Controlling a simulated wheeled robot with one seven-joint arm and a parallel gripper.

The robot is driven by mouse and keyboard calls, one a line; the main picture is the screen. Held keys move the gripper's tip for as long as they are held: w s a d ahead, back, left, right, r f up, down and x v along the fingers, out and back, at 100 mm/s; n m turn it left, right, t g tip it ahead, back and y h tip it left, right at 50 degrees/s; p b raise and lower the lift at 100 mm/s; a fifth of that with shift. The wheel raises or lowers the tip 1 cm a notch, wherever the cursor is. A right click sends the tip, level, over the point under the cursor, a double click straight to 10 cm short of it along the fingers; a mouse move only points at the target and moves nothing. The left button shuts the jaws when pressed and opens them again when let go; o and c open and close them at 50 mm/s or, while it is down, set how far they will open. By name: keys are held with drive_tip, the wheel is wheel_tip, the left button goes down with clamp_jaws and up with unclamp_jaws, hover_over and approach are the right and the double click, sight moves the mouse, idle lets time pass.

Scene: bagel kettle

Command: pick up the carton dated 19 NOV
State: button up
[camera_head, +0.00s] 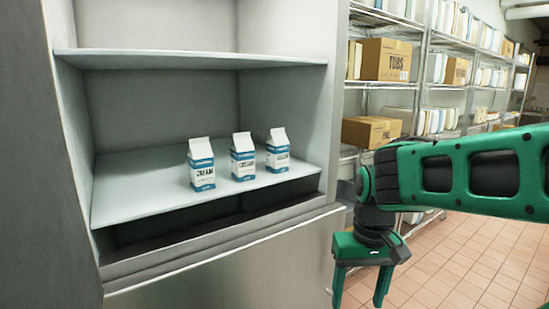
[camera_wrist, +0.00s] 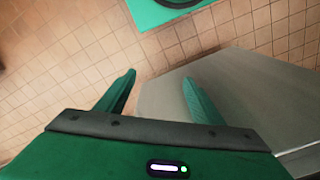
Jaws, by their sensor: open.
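Three white and blue cartons stand upright in a row on the lower shelf (camera_head: 130,198) of an open steel cabinet in the head view. They are the left carton (camera_head: 202,165), the middle carton (camera_head: 243,157) and the right carton (camera_head: 277,151). Each has dark print on its front, too small to read, so I cannot tell which is dated 19 NOV. My gripper (camera_head: 361,298) is open and empty, pointing down outside the cabinet, to the right of and below the cartons. In the wrist view its fingers (camera_wrist: 160,92) are apart with nothing between them.
An upper shelf (camera_head: 190,58) is above the cartons. The cabinet's right wall (camera_head: 287,105) stands between my gripper and the cartons. Wire racks with a TUBS box (camera_head: 386,60) and other boxes stand behind my arm. The tiled floor (camera_head: 450,265) is clear at right.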

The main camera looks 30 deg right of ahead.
drive_tip(key=w+d+r+n+t, duration=0.2)
drive_tip(key=w+r+t, duration=0.1)
drive_tip(key=w, duration=0.6)
drive_tip(key=n+t+y, duration=0.1)
drive_tip(key=n+t, duration=0.4)
drive_tip(key=t, duration=0.5)
approach(283, 150)
drive_tip(key=x, duration=0.7)
drive_tip(key=shift+w, duration=0.2)
drive_tip(key=shift+x, duration=3.05)
drive_tip(key=c, duration=1.5)
